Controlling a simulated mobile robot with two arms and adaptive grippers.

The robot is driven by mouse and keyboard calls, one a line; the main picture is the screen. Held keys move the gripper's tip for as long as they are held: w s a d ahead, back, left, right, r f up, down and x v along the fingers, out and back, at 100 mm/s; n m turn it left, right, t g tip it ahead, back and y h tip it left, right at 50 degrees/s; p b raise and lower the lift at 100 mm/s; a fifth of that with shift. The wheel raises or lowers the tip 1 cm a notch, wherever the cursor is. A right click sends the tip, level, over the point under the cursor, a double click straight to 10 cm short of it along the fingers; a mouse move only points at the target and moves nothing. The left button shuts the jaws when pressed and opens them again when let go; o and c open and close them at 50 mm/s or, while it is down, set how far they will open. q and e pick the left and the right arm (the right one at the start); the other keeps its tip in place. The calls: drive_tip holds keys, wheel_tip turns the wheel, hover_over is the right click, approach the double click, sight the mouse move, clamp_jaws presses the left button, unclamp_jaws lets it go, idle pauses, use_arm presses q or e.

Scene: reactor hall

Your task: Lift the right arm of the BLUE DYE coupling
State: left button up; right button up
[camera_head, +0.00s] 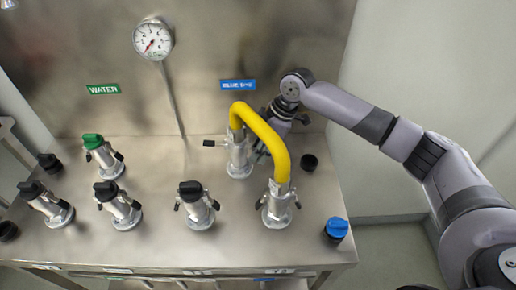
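The BLUE DYE coupling (239,165) is a silver fitting below the blue label (238,85). One end of a yellow hose (266,130) sits on it. Its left arm (211,143) sticks out sideways, about level. Its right arm is mostly hidden behind the yellow hose and my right gripper. My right gripper (266,146) reaches in from the right, behind the hose and close to the coupling's right side. Its fingers are small and partly covered, so I cannot tell whether they are open or touch the arm. My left gripper is not in view.
The hose's other end sits on a front coupling (278,206). A blue cap (337,228) and a black cap (309,162) are to the right. Several capped couplings stand left, one with a green cap (92,140) below the WATER label (104,89). A gauge (153,39) hangs behind.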

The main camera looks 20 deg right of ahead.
drive_tip(key=shift+a+f, duration=0.15)
drive_tip(key=shift+f, duration=0.3)
clamp_jaws()
idle(0.3)
